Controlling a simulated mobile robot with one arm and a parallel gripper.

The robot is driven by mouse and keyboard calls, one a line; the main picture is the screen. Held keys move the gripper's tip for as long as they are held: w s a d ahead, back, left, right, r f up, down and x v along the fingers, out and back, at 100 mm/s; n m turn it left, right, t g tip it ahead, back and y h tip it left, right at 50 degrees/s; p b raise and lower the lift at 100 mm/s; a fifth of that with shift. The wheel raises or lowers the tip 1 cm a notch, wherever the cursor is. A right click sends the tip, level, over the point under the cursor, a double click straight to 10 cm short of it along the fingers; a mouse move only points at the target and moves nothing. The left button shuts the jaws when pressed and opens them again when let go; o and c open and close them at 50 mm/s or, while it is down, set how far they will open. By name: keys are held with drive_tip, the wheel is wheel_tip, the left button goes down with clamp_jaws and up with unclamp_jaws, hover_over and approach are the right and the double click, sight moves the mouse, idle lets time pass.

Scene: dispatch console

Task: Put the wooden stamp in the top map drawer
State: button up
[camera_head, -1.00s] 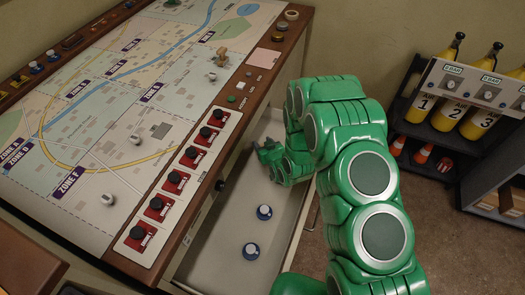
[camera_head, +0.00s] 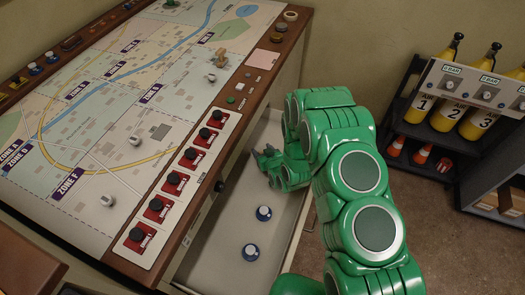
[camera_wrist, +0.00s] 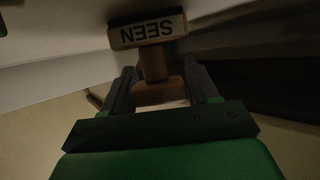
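The wooden stamp (camera_wrist: 152,62) shows in the wrist view, with a brown handle and a block bearing a white label that reads "SEEN" upside down. My gripper (camera_wrist: 160,84) has one dark finger on each side of the handle, seemingly touching it. In the head view my gripper (camera_head: 262,158) is low inside the open, pale map drawer (camera_head: 212,252), near the console's side. I cannot make out the stamp there. Whether its block touches the drawer floor cannot be told.
A dark rack with yellow cylinders (camera_head: 443,112) stands at right, beyond bare floor.

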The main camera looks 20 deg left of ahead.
drive_tip(key=shift+o, duration=1.2)
drive_tip(key=shift+r, duration=0.15)
drive_tip(key=v, duration=0.7)
drive_tip(key=shift+s+d+r, duration=0.2)
drive_tip(key=shift+s+d, duration=0.05)
drive_tip(key=shift+s+d+r, duration=0.15)
drive_tip(key=shift+s+d, duration=0.65)
drive_tip(key=shift+d, duration=0.25)
drive_tip(key=shift+s+d+r, duration=0.2)
drive_tip(key=shift+s, duration=0.1)
drive_tip(key=shift+s+d+r, duration=0.15)
drive_tip(key=shift+s+r, duration=0.05)
drive_tip(key=shift+r, duration=0.05)
drive_tip(key=shift+s+r, duration=0.1)
drive_tip(key=shift+r, duration=0.05)
